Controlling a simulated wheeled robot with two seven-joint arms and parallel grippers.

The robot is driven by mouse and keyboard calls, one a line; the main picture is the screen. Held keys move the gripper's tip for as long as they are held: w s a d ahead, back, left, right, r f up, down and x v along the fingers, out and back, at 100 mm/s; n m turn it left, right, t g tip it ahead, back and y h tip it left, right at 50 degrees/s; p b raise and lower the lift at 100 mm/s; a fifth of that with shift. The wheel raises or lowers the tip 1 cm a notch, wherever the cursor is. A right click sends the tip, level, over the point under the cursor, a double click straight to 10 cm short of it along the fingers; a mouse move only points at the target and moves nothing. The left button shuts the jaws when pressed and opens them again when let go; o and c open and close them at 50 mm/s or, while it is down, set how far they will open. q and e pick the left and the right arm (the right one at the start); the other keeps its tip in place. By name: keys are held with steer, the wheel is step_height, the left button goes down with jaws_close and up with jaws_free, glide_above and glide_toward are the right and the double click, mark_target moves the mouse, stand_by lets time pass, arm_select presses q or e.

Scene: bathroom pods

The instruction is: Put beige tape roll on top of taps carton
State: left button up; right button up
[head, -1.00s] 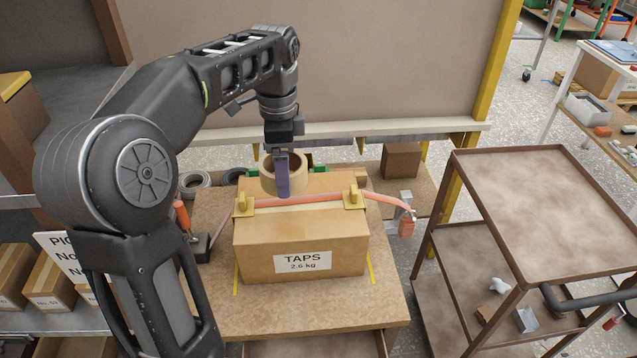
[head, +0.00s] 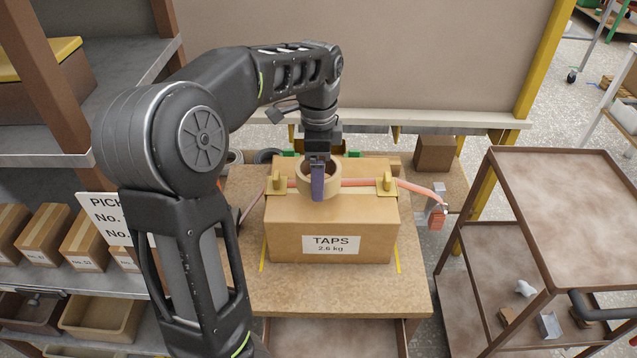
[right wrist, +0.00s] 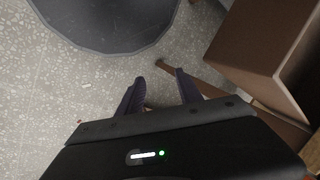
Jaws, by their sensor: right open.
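The beige tape roll (head: 332,178) is over the top of the taps carton (head: 285,226), between its two yellow strap brackets, in the head view. My left gripper (head: 317,190) points down and is shut on the roll's wall, with one purple finger visible in front. I cannot tell whether the roll touches the carton. The carton, labelled TAPS 2.6 kg, stands on a brown board with an orange strap across its top. My right gripper (right wrist: 160,92) is open and empty over speckled floor in the right wrist view.
A brown trolley (head: 560,200) stands at the right. Shelves with small cartons (head: 45,235) and bins (head: 105,312) are at the left. A small brown box (head: 435,153) sits behind the carton, before a large upright panel. The board's front is clear.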

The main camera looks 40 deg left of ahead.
arm_select(q)
step_height(320, 180, down, 3)
steer(key=shift+f, duration=0.35)
steer(key=shift+f, duration=0.2)
steer(key=o, duration=1.3)
steer(key=shift+r, duration=0.1)
